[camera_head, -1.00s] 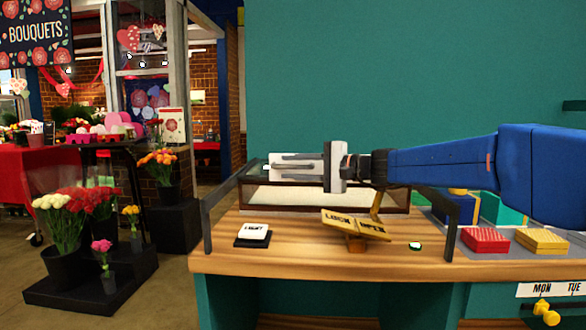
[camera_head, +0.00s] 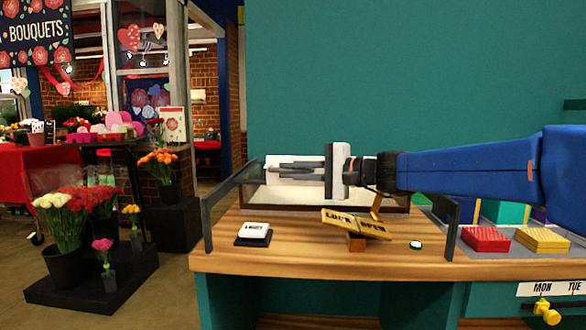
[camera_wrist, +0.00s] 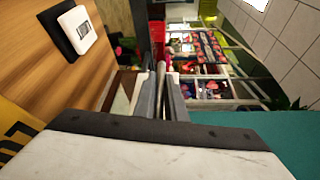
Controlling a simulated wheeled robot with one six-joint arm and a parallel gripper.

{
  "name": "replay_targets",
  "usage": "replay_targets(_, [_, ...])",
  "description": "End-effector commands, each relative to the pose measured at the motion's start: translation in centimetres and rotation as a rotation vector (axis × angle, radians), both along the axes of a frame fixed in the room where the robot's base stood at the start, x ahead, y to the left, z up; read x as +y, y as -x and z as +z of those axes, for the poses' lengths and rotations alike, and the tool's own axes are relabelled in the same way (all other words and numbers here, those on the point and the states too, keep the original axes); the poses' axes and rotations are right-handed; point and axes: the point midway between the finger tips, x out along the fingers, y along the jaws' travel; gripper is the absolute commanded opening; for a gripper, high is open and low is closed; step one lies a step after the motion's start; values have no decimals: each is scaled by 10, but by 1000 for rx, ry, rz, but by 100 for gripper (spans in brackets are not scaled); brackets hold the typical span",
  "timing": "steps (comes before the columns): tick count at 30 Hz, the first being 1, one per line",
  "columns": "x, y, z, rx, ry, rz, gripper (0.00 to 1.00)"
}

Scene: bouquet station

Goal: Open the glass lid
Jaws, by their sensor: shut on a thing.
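A low glass case with a dark rim and pale inside (camera_head: 300,196) stands at the back of the wooden counter, partly hidden by my arm. The glass lid is hard to make out behind my gripper. My gripper (camera_head: 272,167) reaches leftward over the case, with its fingers shut on a thin part. In the wrist view my fingers (camera_wrist: 160,95) close around a narrow grey bar (camera_wrist: 160,78), which seems to belong to the lid. A yellow LOCK/OPEN plate (camera_head: 356,224) sits tilted on a wooden block in front of the case.
A white button on a black base (camera_head: 255,232) is left of the plate. Dark upright panels stand at the left (camera_head: 222,215) and right (camera_head: 452,230) of the counter. Red (camera_head: 486,239) and yellow (camera_head: 543,240) blocks lie at the right. Flower buckets (camera_head: 70,240) stand at the left.

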Motion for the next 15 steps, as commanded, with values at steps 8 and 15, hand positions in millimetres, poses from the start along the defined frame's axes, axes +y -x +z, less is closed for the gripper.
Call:
replay_targets(8, [2, 73, 0, -1, 0, 1, 0])
replay_targets(15, [4, 120, -1, -1, 1, 1, 0])
